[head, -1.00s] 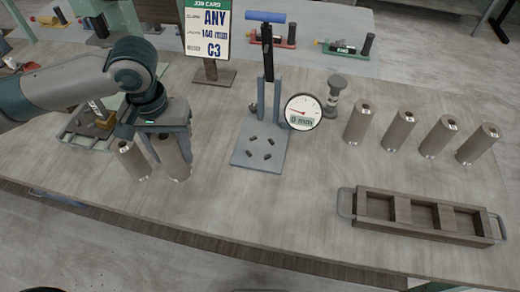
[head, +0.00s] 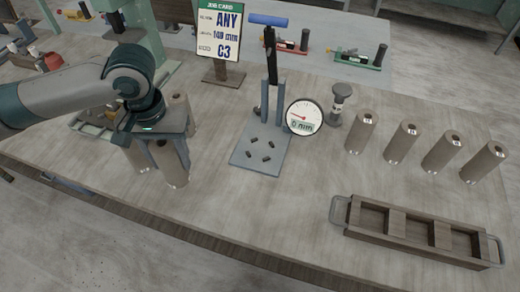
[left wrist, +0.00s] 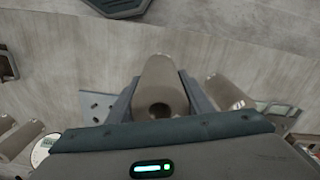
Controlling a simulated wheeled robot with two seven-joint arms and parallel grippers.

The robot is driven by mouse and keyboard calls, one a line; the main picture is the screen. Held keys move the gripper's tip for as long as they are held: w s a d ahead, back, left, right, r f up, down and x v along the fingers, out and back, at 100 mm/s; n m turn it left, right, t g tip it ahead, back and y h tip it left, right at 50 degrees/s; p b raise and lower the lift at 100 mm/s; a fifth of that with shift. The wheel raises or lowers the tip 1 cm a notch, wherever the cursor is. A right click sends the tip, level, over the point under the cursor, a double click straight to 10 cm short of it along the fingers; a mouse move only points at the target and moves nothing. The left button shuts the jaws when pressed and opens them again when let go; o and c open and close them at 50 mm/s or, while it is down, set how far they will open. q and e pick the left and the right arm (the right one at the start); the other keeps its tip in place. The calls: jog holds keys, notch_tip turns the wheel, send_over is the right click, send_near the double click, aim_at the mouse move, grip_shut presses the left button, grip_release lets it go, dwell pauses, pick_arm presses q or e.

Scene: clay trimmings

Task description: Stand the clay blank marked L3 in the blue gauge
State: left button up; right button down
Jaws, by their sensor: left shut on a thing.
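My left gripper (head: 160,145) is shut on an upright clay blank (head: 174,172) at the left of the table; the left wrist view shows this blank (left wrist: 163,78) between the fingers, its holed end toward the camera. I cannot read its mark or tell whether it touches the table. A second blank (head: 135,157) stands close on the left, partly hidden, and another (head: 183,105) shows behind the gripper. The blue gauge (head: 247,157) has a base plate with pegs, a post, a blue handle and a dial (head: 305,117) reading 0 mm. It holds no blank. My right gripper is out of view.
Several blanks (head: 405,143) stand in a row at the right. An empty three-compartment wooden tray (head: 400,240) lies at the front right. A job card (head: 220,35) on a stand and a small knobbed tool (head: 338,103) are near the gauge. Table between gripper and gauge is clear.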

pick_arm(q)
jog(key=shift+w+d+r+m, duration=0.2)
jog(key=shift+d+m, duration=0.25)
jog(key=shift+m, duration=0.15)
jog(key=w+d+r+m+p, duration=0.1)
jog(key=d+r+m, duration=0.1)
jog(key=d+m, duration=0.9)
jog(key=d+r+m+p, duration=0.1)
jog(key=d+r+m, duration=0.1)
jog(key=d+m, duration=0.8)
jog(key=m, duration=0.6)
jog(key=shift+w+d+m+p, duration=0.35)
jog(key=shift+m, duration=0.05)
jog(key=shift+w, duration=0.1)
jog(key=w+a+f+p, duration=0.2)
jog(key=w+f, duration=0.4)
jog(key=w, duration=0.5)
jog(key=shift+w+a+f+p, duration=0.15)
jog(key=shift+f+p, duration=0.25)
jog(key=shift+p, duration=0.15)
